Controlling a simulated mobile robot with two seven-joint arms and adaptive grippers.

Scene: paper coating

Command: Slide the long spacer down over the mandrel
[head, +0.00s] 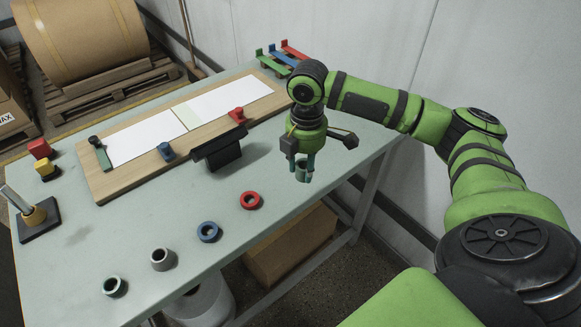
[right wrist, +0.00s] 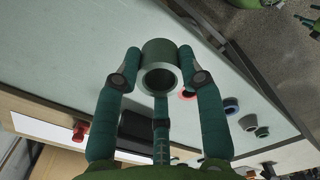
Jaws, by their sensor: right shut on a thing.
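My right gripper (head: 304,162) is shut on the long spacer (head: 302,174), a grey-green hollow cylinder, and holds it beyond the right end of the row of rings. In the right wrist view the gripper's fingers (right wrist: 160,62) are around the spacer (right wrist: 160,52), with its open bore towards the camera. The mandrel (head: 16,199) is a light metal post on a dark square base (head: 40,221) at the table's left edge, far from the gripper. A yellow-brown ring (head: 35,217) sits around its foot.
A red ring (head: 250,200), a blue ring (head: 208,232), a grey ring (head: 162,259) and a green ring (head: 114,286) lie along the table's front (head: 190,288). A black block (head: 217,148) stands by the wooden board (head: 126,182).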

